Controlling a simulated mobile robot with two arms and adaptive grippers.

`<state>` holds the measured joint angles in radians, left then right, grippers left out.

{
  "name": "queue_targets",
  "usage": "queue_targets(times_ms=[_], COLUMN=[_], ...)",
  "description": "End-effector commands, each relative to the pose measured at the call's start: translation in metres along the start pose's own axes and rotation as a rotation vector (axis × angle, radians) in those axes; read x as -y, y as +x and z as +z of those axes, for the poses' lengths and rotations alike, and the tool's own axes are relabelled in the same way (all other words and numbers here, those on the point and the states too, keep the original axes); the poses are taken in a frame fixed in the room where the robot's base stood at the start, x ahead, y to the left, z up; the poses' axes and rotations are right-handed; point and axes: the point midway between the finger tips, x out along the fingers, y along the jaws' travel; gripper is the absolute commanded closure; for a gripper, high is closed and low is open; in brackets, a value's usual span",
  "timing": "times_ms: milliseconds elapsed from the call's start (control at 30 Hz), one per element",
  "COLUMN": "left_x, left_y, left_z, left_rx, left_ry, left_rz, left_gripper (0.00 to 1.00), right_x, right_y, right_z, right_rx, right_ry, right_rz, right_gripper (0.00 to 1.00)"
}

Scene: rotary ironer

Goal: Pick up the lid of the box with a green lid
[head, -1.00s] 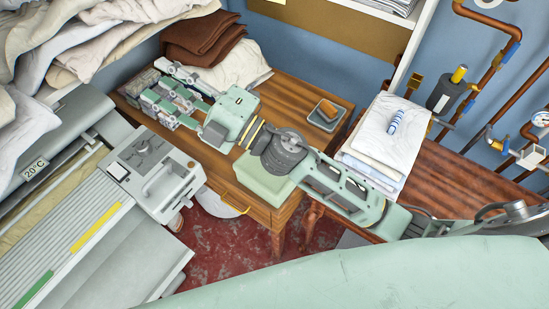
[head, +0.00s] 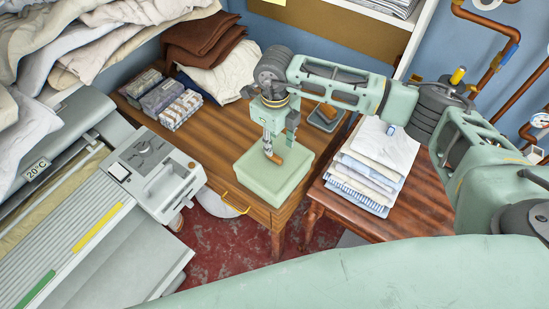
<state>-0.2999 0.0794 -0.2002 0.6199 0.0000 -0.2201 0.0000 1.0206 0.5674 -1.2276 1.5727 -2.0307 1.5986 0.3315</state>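The box with a pale green lid (head: 270,185) stands on the wooden table near its front right corner. A small orange-brown handle (head: 277,159) shows on top of the lid. My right gripper (head: 268,146) points down over the lid, with its fingertips at or close beside the handle. The fingers look narrow and overlap in this view, so I cannot tell whether they are open or shut on the handle. The lid sits on the box. My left gripper is not in view.
Several wrapped packs (head: 163,96) lie at the table's back left, near folded brown towels (head: 202,38). A grey tray (head: 325,120) is behind my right arm. Folded cloths (head: 375,160) are stacked on the right table. The ironer (head: 150,175) stands at left.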

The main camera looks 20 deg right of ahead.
Motion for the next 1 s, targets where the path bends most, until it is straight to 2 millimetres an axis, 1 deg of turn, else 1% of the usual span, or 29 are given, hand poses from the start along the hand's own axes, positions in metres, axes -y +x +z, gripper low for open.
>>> queue_targets(times_ms=[167,300,400,500,733,1000], left_x=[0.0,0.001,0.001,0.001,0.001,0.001], left_y=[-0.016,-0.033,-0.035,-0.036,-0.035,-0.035], left_z=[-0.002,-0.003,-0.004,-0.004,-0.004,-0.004], left_rx=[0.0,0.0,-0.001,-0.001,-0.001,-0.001], left_ry=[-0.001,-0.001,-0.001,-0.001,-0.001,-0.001], left_rz=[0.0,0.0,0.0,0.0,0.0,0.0], left_gripper=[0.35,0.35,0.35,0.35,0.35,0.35], right_x=[-0.002,-0.002,-0.002,-0.002,-0.002,-0.002], right_y=[0.016,0.036,0.052,0.06,0.062,0.061], right_z=[0.0,0.001,0.002,0.002,0.002,0.002], right_rx=[-0.002,-0.002,0.0,0.001,0.003,0.003], right_ry=[-0.001,0.0,-0.001,-0.001,-0.003,-0.002], right_rz=[0.004,0.004,0.005,0.004,0.004,0.004], right_gripper=[0.66,0.66,0.66,0.66,0.66,0.89])
